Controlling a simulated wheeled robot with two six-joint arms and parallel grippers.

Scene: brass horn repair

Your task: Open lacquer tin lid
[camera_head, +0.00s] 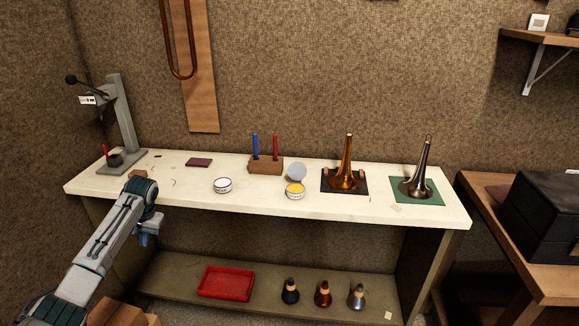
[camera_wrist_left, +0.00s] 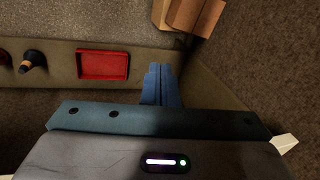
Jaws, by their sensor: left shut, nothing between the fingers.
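Two small white tins stand on the cream bench top. The right tin (camera_head: 295,192) shows yellow at its top and is open. A round pale lid (camera_head: 297,171) stands up at its back edge; I cannot tell whether it is hinged there. The left tin (camera_head: 222,186) has a pale top; I cannot tell whether that is a lid. My left gripper (camera_head: 146,238) hangs in front of the bench's left part, below the top and away from both tins. In the left wrist view its blue fingers (camera_wrist_left: 160,86) are together and empty. My right gripper is out of view.
The bench (camera_head: 260,205) also bears a brush block (camera_head: 266,166), a brass bell (camera_head: 345,180) on a dark mat, a dark bell (camera_head: 418,185) on a green mat, and a grey press (camera_head: 122,120). The lower shelf holds a red tray (camera_head: 227,283) and several cones.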

